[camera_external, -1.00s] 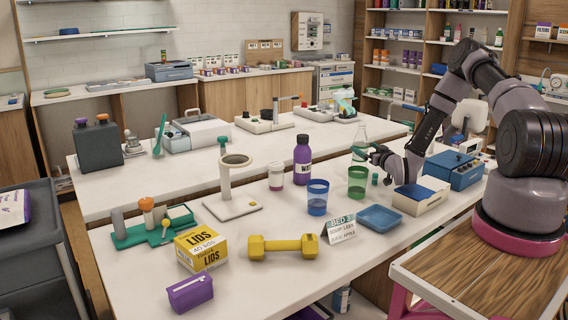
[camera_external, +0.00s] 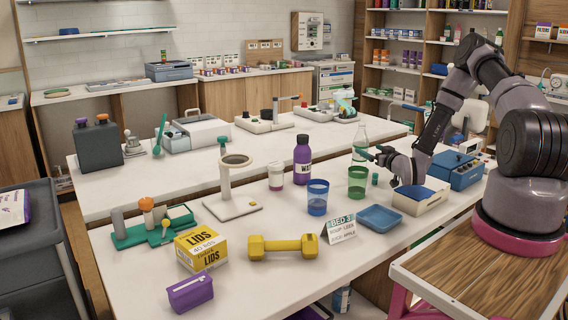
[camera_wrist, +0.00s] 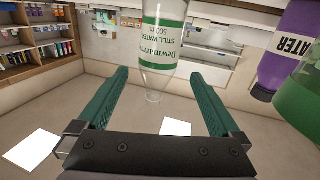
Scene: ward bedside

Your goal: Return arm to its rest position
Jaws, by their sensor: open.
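My gripper (camera_external: 374,154) is at the right of the table, pointing left, above and beside the box with a blue top and near the green cup. In the wrist view my gripper (camera_wrist: 160,95) has its two green fingers wide apart. A clear water bottle with a green label (camera_wrist: 165,40) shows beyond the fingers; I cannot tell whether it reaches between them. The same bottle (camera_external: 360,140) stands upright behind the gripper in the external view. Nothing is seen gripped.
Close to the arm are the green cup (camera_external: 357,183), the blue-topped box (camera_external: 420,198), the blue tray (camera_external: 380,218) and a blue case (camera_external: 454,170). A purple water bottle (camera_external: 302,160) and blue cup (camera_external: 317,198) stand further left.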

